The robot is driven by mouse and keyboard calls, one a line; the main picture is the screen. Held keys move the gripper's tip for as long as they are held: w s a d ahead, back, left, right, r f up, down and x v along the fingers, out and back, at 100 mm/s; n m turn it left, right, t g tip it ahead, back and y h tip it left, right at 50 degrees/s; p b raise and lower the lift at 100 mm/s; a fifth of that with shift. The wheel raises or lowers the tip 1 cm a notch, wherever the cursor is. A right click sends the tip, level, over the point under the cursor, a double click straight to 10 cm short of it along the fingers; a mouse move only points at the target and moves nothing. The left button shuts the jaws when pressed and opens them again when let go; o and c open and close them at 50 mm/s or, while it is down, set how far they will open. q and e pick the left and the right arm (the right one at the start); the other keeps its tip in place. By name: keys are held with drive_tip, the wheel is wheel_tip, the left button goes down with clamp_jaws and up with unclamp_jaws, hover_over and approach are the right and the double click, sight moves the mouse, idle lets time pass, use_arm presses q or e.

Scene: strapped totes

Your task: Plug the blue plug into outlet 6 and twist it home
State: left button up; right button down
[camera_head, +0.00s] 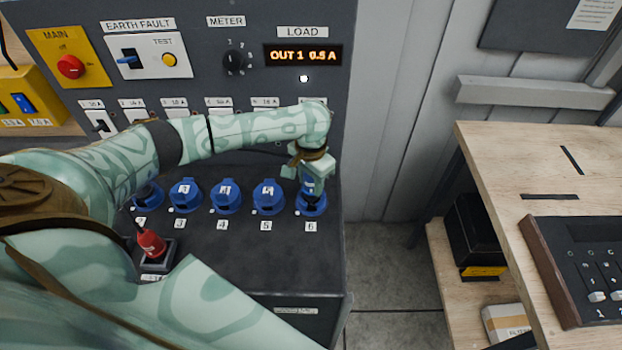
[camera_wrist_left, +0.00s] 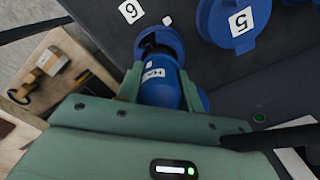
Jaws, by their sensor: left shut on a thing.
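My left gripper (camera_head: 306,174) is shut on the blue plug (camera_head: 308,187) above outlet 6 (camera_head: 313,207), at the right end of the outlet row. In the left wrist view the blue plug (camera_wrist_left: 160,88) lies between the fingers of the left gripper (camera_wrist_left: 160,98), with a white label on its side. Its front end meets the blue ring of outlet 6 (camera_wrist_left: 150,38), beside the "6" label (camera_wrist_left: 130,11). I cannot tell how deep it sits or how far it is turned. My right gripper is not in view.
Outlet 5 (camera_head: 268,197) stands close to the left, with outlets 4 (camera_head: 226,196) and 3 (camera_head: 186,195) beyond, lids closed. A red handle (camera_head: 151,243) stands in front. Above, the load display (camera_head: 303,55) reads OUT 1 0.5 A. A wooden bench (camera_head: 490,160) is at right.

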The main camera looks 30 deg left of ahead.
use_arm(q)
drive_tip(key=shift+f+b, duration=0.35)
drive_tip(key=shift+f, duration=1)
idle(0.4)
drive_tip(key=shift+r+m+p, duration=0.1)
drive_tip(key=shift+m+p, duration=0.95)
drive_tip(key=shift+m, duration=0.25)
drive_tip(key=shift+m+p, duration=0.55)
drive_tip(key=shift+m, duration=0.65)
drive_tip(key=shift+c, duration=0.9)
drive_tip(key=shift+a+m, duration=0.1)
drive_tip(key=shift+m, duration=0.3)
clamp_jaws()
